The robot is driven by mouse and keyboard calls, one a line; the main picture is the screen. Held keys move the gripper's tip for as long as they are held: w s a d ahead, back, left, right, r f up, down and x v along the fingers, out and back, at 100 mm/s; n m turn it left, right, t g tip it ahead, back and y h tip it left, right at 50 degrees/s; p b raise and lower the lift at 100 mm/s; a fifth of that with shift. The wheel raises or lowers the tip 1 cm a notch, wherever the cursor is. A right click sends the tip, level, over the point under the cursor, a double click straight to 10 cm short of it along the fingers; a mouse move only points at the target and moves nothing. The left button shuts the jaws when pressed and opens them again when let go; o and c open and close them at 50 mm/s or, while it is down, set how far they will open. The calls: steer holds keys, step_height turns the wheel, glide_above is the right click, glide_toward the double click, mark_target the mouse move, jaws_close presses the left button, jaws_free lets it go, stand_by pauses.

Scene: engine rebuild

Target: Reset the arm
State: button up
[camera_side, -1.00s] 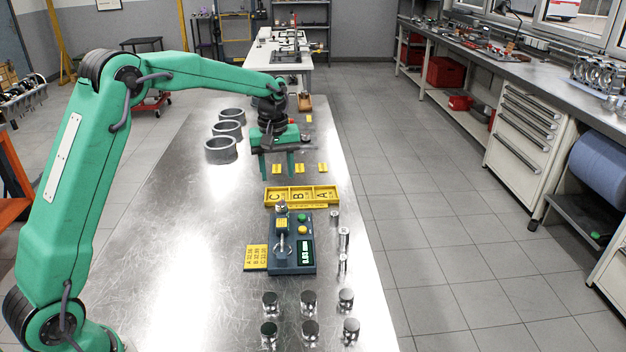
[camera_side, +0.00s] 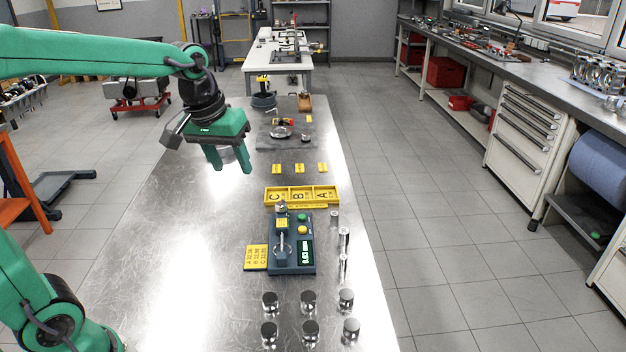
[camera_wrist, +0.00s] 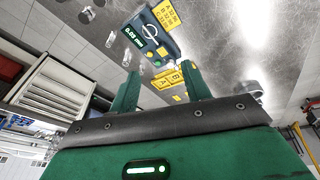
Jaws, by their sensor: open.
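My gripper (camera_side: 228,160) is raised above the left half of the steel bench (camera_side: 190,260) in the side view, its two green fingers apart and nothing between them. In the wrist view my gripper (camera_wrist: 160,90) also shows its fingers apart and empty. It is left of the gauge (camera_side: 292,242) and the yellow A/B/C tray (camera_side: 300,196), clear of both.
Several metal pistons (camera_side: 310,303) stand at the bench's front. Several small pins (camera_side: 344,238) stand right of the gauge. Yellow tags (camera_side: 300,168) lie behind the tray, before a dark mat (camera_side: 285,143) with small parts. The bench's left middle is clear.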

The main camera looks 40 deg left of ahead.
steer(key=s+d+f+m+t, duration=0.2)
steer(key=s+m, duration=0.2)
steer(key=s, duration=1)
steer(key=shift+d+f+m, duration=0.2)
steer(key=shift+m, duration=0.1)
